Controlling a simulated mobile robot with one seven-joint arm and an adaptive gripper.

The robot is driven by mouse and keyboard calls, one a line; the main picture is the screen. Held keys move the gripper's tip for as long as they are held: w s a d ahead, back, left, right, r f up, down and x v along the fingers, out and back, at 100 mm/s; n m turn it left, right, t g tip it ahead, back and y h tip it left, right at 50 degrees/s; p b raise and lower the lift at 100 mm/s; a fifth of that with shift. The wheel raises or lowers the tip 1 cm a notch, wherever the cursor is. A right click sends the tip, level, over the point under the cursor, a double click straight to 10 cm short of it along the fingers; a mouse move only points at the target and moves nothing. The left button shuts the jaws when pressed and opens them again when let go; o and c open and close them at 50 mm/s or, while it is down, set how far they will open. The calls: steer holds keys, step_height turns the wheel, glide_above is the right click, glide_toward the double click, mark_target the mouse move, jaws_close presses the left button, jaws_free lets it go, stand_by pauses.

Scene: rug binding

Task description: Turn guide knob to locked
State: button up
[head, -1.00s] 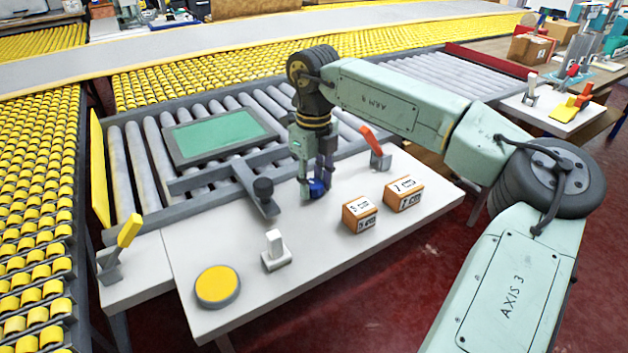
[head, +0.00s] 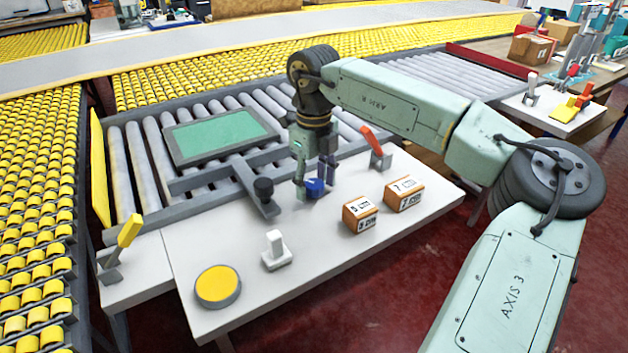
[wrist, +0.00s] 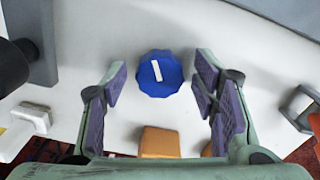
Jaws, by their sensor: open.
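The guide knob is a blue fluted knob (wrist: 160,73) with a white pointer mark, set on the white table top. It also shows in the head view (head: 315,187), low between my fingers and partly hidden by them. In the wrist view the white mark runs nearly straight up the picture, tilted slightly left at its top. My gripper (head: 314,182) points down over the knob with its fingers spread.
A black knob (head: 263,190) on a grey guide bar stands left of my gripper. A red-orange lever (head: 372,141) stands behind right. Two orange-and-white blocks (head: 360,214) (head: 404,194), a white switch (head: 275,248) and a yellow button (head: 217,287) are on the table. The front middle is clear.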

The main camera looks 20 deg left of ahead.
mark_target(314, 183)
step_height(314, 183, up, 12)
stand_by(0.6)
stand_by(0.4)
